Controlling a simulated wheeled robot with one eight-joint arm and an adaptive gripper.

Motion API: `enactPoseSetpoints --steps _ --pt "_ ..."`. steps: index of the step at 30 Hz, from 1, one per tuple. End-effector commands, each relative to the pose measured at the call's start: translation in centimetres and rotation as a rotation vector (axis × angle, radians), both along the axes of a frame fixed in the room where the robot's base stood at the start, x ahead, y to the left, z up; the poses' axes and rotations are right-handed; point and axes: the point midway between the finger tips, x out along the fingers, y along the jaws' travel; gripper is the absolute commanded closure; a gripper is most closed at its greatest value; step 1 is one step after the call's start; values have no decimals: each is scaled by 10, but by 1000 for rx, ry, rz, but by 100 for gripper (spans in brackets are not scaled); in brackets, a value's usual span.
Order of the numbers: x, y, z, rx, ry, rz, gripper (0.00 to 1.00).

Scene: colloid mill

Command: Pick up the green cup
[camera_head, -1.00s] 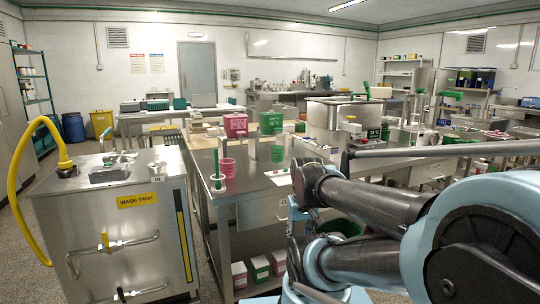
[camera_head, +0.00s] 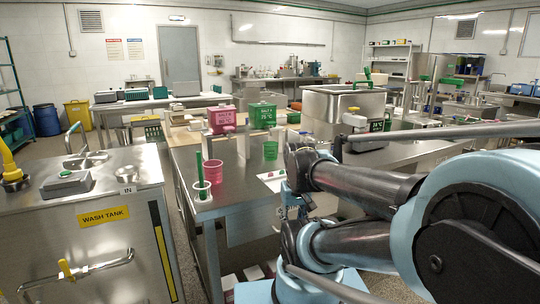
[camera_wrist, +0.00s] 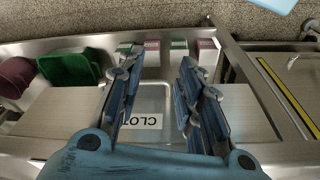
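The green cup (camera_head: 270,150) stands upright on the steel bench in the head view, just in front of the green box. A pink cup (camera_head: 213,171) stands to its left and nearer. My gripper (camera_wrist: 160,62) shows in the wrist view with its two blue fingers spread apart and nothing between them. It faces down past the bench side toward a lower shelf. The green cup cannot be made out in the wrist view. In the head view my folded arm covers the bench just right of the cup, and my fingers cannot be made out clearly.
A white holder (camera_head: 202,190) with a green stick stands at the bench's near left corner. Pink (camera_head: 222,121) and green (camera_head: 262,116) boxes stand behind the cups. The wash tank (camera_head: 90,225) is close on the left. A green bin (camera_wrist: 70,68) shows in the wrist view.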

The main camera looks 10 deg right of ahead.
Motion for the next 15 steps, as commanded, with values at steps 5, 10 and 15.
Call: enactPoseSetpoints --steps 5,10,15 --pt "-4 1 11 15 -12 -37 28" --pt "24 4 44 90 -5 -217 19" --pt "69 8 90 208 12 -507 19"
